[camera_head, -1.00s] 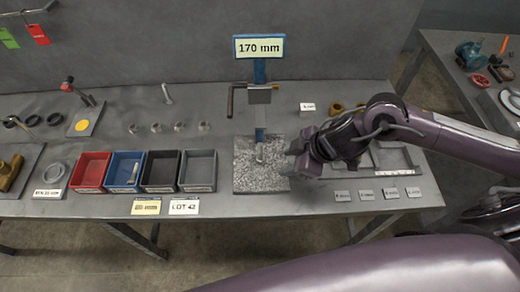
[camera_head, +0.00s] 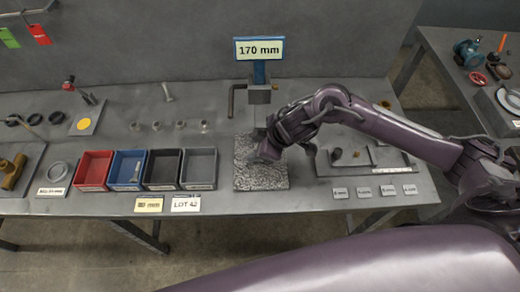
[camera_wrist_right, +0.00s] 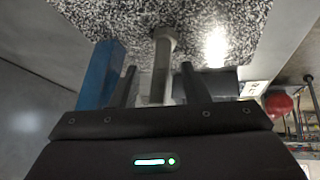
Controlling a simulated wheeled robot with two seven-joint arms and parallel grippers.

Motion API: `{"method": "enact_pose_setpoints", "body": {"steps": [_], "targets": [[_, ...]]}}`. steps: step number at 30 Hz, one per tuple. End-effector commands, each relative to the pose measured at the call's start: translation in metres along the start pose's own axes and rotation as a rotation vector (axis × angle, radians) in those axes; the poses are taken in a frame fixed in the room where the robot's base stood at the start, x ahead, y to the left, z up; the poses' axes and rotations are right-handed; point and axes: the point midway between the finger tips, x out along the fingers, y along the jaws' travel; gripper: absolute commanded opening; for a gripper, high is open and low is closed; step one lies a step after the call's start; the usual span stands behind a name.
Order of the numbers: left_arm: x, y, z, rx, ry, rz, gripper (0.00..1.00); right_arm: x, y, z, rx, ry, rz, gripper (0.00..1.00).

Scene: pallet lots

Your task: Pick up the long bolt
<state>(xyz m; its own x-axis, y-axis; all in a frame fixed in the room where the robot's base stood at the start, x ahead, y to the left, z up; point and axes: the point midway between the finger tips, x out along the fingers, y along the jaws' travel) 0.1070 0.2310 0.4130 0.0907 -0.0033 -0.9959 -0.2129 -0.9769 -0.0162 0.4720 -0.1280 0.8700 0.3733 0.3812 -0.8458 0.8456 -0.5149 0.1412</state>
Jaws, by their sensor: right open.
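A grey bolt (camera_wrist_right: 163,60), which I take for the long bolt, shows in the right wrist view over the speckled plate (camera_head: 262,178). Its wider end points away from my wrist, and its shaft runs back between my fingers. My right gripper (camera_wrist_right: 160,84) is open around the shaft, with a visible gap on each side. In the head view my right gripper (camera_head: 264,152) is low over the plate, below the gauge, and hides this bolt. My left gripper is not in view.
A blue gauge post with a "170 mm" sign (camera_head: 259,49) stands behind the plate, close to my gripper. Red (camera_head: 93,170), blue (camera_head: 127,170), black (camera_head: 162,169) and grey (camera_head: 199,169) bins stand to the left. Another bolt (camera_head: 167,92) stands at the back; a grey tray (camera_head: 388,158) is right.

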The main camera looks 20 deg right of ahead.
Motion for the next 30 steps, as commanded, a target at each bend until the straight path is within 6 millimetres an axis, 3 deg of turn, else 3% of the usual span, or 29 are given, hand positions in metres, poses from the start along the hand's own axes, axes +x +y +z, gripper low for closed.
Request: {"method": "enact_pose_setpoints", "body": {"steps": [4, 14, 30], "targets": [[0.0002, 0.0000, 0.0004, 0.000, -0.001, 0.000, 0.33, 0.0000, 0.0000, 0.0003, 0.000, 0.000, 0.000, 0.41], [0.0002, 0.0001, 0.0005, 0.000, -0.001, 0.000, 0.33, -0.0001, 0.0000, 0.0005, 0.001, 0.000, 0.000, 0.00], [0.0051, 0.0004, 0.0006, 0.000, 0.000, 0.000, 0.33, -0.0075, -0.0001, 0.0030, 0.001, -0.001, 0.000, 0.00]]}}
